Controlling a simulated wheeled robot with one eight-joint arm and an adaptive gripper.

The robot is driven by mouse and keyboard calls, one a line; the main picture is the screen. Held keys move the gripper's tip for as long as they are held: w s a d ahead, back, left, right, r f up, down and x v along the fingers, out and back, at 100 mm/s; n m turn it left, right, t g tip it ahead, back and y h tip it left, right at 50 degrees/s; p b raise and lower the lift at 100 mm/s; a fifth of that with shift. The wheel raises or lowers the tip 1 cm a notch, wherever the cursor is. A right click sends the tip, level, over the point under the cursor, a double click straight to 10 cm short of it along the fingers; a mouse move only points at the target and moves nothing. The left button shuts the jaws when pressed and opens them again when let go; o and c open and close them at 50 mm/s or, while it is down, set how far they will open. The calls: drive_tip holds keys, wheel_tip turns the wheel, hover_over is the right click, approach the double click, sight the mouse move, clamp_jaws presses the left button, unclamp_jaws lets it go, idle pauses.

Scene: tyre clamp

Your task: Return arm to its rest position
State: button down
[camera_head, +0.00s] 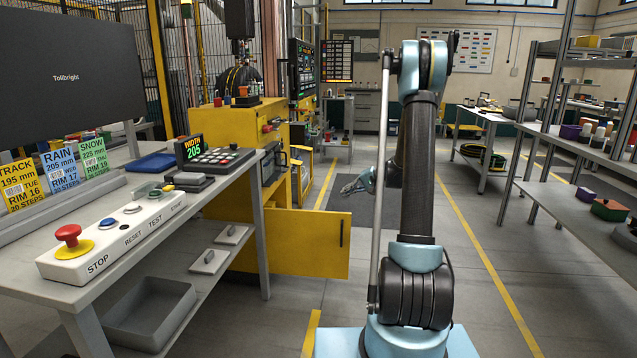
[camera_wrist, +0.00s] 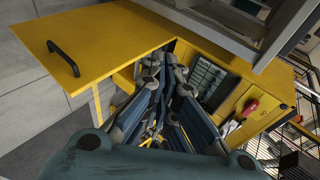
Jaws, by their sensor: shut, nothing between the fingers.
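My gripper (camera_head: 358,184) shows small in the head view, beside my upright arm and to the right of the open yellow cabinet door (camera_head: 318,243). It hangs in the air over the aisle and touches nothing that I can see. In the wrist view my gripper (camera_wrist: 168,135) is shut and empty. The same yellow door (camera_wrist: 105,45) with its black handle (camera_wrist: 63,58) lies beyond the fingers. Part of the gripper is hidden behind my arm in the head view.
A yellow machine cabinet (camera_head: 245,140) stands on the left behind the door. A control desk (camera_head: 130,215) with a red stop button (camera_head: 70,237) is at the near left. Shelving (camera_head: 590,150) stands on the right. The grey floor aisle (camera_head: 480,230) is clear.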

drive_tip(key=s+r+n+g+h, duration=0.1)
drive_tip(key=s+r+h, duration=0.3)
drive_tip(key=s, duration=1)
drive_tip(key=s+r+n+g+h, duration=0.1)
drive_tip(key=s+r, duration=0.4)
drive_tip(key=s, duration=0.8)
drive_tip(key=s+d+f+h, duration=0.1)
drive_tip(key=s+d+f, duration=0.1)
drive_tip(key=s, duration=0.6)
drive_tip(key=s+d+f+n+h, duration=0.1)
drive_tip(key=s+d+f+h, duration=0.1)
drive_tip(key=s, duration=0.6)
drive_tip(key=s+d+f+h, duration=0.2)
drive_tip(key=s+f, duration=0.1)
drive_tip(key=s, duration=0.5)
drive_tip(key=shift+d+f+n+g, duration=0.3)
drive_tip(key=shift+d, duration=0.1)
drive_tip(key=shift+w, duration=0.15)
drive_tip(key=shift+w+f, duration=0.2)
drive_tip(key=shift+w, duration=0.1)
